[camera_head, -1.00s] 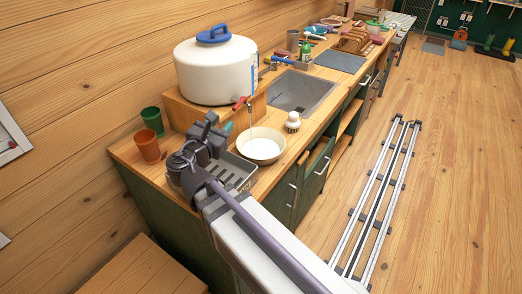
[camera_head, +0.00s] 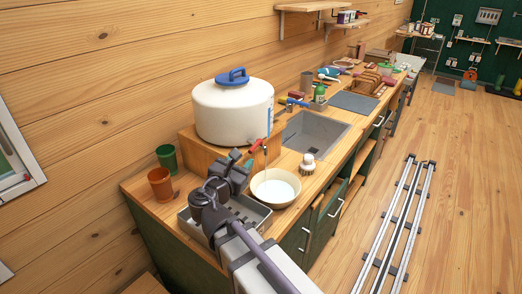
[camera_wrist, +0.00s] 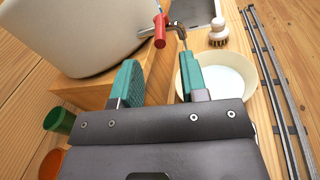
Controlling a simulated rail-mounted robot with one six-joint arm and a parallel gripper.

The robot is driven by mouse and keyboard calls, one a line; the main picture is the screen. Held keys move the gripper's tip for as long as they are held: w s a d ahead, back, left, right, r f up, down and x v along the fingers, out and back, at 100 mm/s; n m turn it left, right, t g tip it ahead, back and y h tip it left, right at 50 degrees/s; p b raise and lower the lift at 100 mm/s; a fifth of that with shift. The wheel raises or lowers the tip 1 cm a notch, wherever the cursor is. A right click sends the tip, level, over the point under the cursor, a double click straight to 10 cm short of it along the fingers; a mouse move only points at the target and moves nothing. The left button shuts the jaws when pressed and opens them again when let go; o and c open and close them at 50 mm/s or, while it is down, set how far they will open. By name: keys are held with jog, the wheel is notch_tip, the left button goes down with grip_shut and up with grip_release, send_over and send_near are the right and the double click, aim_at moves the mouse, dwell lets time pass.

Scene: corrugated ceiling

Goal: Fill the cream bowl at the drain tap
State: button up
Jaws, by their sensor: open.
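The cream bowl (camera_head: 275,187) stands upright on the counter under the tap side of the white tank (camera_head: 233,112). A pale, flat area shows inside it; I cannot tell if it is water. The drain tap, with its red lever (camera_head: 255,145), sticks out low on the tank. In the wrist view the red lever (camera_wrist: 160,31) and curved metal spout are ahead of my gripper, and the bowl (camera_wrist: 232,72) is at right, partly hidden by a finger. My gripper (camera_wrist: 160,78) is open and empty, teal fingers apart; the head view also shows it (camera_head: 241,161) left of the bowl.
A wooden stand (camera_head: 205,146) carries the tank. Green (camera_head: 166,156) and orange (camera_head: 160,184) cups stand at the left. A grey rack (camera_head: 257,213) lies below my gripper. A brush (camera_head: 307,163) is right of the bowl, before the sink (camera_head: 313,133).

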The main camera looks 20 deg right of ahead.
aim_at(258, 143)
jog(key=x, duration=0.8)
jog(key=shift+w+d, duration=0.1)
jog(key=shift+w, duration=0.05)
grip_shut()
